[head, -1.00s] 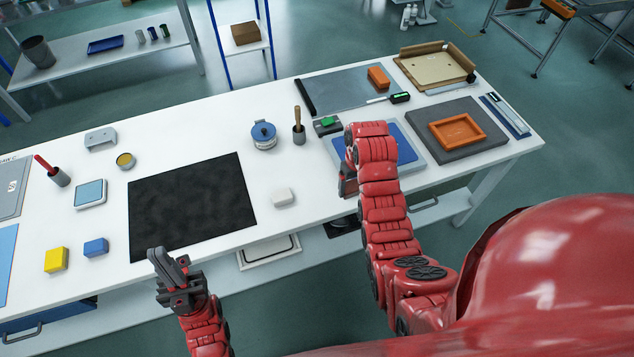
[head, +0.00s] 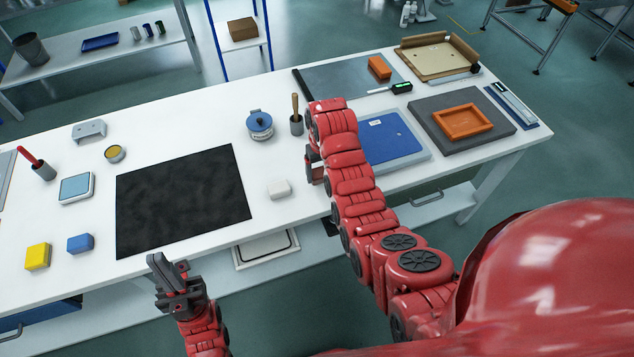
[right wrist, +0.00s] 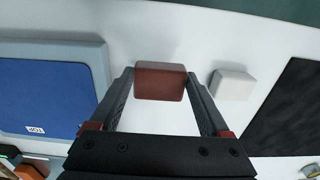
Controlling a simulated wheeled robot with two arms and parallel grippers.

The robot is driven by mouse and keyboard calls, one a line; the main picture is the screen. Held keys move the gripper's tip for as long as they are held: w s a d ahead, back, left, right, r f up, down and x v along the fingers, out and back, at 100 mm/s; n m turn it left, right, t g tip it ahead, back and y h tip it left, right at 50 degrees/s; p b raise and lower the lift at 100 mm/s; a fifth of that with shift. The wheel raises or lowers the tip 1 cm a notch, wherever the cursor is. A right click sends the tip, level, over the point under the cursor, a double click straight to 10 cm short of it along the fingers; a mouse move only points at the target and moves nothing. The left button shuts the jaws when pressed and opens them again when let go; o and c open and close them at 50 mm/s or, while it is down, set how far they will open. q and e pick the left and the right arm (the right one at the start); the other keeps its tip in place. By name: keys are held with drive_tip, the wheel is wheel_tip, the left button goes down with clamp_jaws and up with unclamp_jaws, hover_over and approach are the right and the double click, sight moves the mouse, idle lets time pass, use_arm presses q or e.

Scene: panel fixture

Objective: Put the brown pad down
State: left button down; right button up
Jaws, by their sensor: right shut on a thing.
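The brown pad (right wrist: 161,81) shows in the right wrist view as a small reddish-brown block with rounded corners. My right gripper (right wrist: 160,92) is shut on it, one finger at each side. White table surface lies around the pad; I cannot tell how high above it the pad is. In the head view my right gripper (head: 315,166) is between the white block and the blue panel, and my arm hides the pad. My left gripper (head: 170,270) is over the table's front edge near the black mat, with nothing seen in it; its finger gap is unclear.
A white block (head: 279,189) lies on the table (head: 215,125) between the black mat (head: 180,205) and my right gripper. The blue panel (head: 392,140) is right of my arm. A blue-lidded tin (head: 260,125) and a brush holder (head: 296,124) stand behind.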

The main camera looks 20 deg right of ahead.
sight(317, 170)
drive_tip(key=shift+w+a+p, duration=0.2)
drive_tip(key=shift+w, duration=0.3)
drive_tip(key=shift+w+a+p, duration=0.15)
drive_tip(key=shift+w+a, duration=0.05)
drive_tip(key=shift+w, duration=0.25)
drive_tip(key=shift+f+p, duration=0.75)
drive_tip(key=shift+f, duration=1)
drive_tip(key=shift+f, duration=0.1)
drive_tip(key=o, duration=1)
